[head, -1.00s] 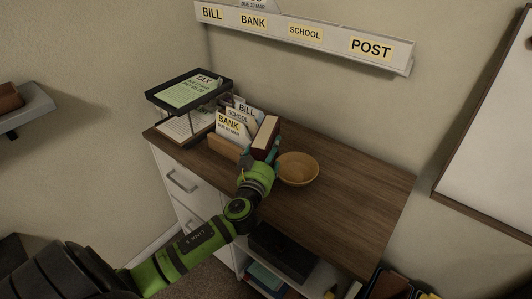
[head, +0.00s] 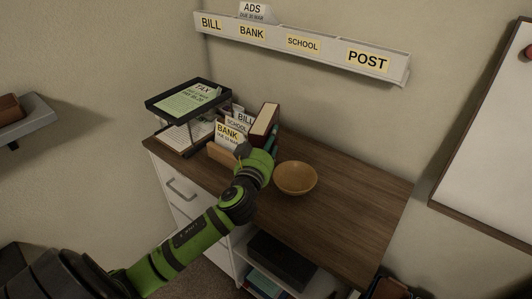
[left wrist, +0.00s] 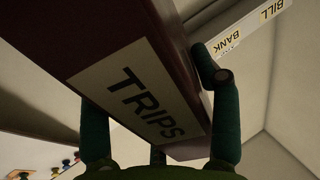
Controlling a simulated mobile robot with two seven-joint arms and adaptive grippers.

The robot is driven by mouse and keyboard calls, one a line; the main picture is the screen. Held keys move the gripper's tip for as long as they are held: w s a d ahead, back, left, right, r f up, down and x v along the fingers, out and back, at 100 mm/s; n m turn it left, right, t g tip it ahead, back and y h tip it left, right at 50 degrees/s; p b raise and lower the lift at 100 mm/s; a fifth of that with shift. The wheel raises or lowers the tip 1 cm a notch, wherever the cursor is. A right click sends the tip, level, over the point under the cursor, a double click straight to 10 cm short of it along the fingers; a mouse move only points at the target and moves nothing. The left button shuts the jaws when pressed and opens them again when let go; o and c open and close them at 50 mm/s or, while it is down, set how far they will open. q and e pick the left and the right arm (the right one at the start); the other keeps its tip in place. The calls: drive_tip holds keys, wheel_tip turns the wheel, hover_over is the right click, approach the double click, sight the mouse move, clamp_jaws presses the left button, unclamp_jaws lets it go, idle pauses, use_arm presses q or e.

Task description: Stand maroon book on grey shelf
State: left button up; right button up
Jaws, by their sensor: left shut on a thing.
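The maroon book (head: 264,120) is upright and tilted above the desk in the head view, its pale page edge showing. My left gripper (head: 256,156) is shut on it from below and in front. In the left wrist view the book (left wrist: 110,35) fills the middle, with a cream TRIPS label facing the camera and dark green fingers on both sides of it. A grey shelf (head: 38,112) is on the wall at the far left, with a brown object on it. My right gripper is not in view.
Beside the book stand a letter holder (head: 222,154) with BANK, SCHOOL and BILL cards, and a black tray stand (head: 160,106). A wooden bowl (head: 296,178) sits close to the right of my gripper. The right part of the desk (head: 350,205) is clear. A labelled rack (head: 300,52) hangs above.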

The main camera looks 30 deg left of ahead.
use_arm(q)
wheel_tip(320, 180, up, 3)
drive_tip(key=shift+f, duration=0.1)
drive_tip(key=s+d+f+m+h+p, duration=0.1)
drive_tip(key=s+d+m+h+p, duration=0.2)
drive_tip(key=s+d, duration=1.3)
drive_tip(key=h+p, duration=0.1)
drive_tip(key=h, duration=0.1)
drive_tip(key=shift+s+m+t+h, duration=0.3)
drive_tip(key=shift+s+t, duration=0.1)
drive_tip(key=shift+f, duration=0.2)
drive_tip(key=shift+r, duration=0.1)
drive_tip(key=shift+w+a, duration=0.1)
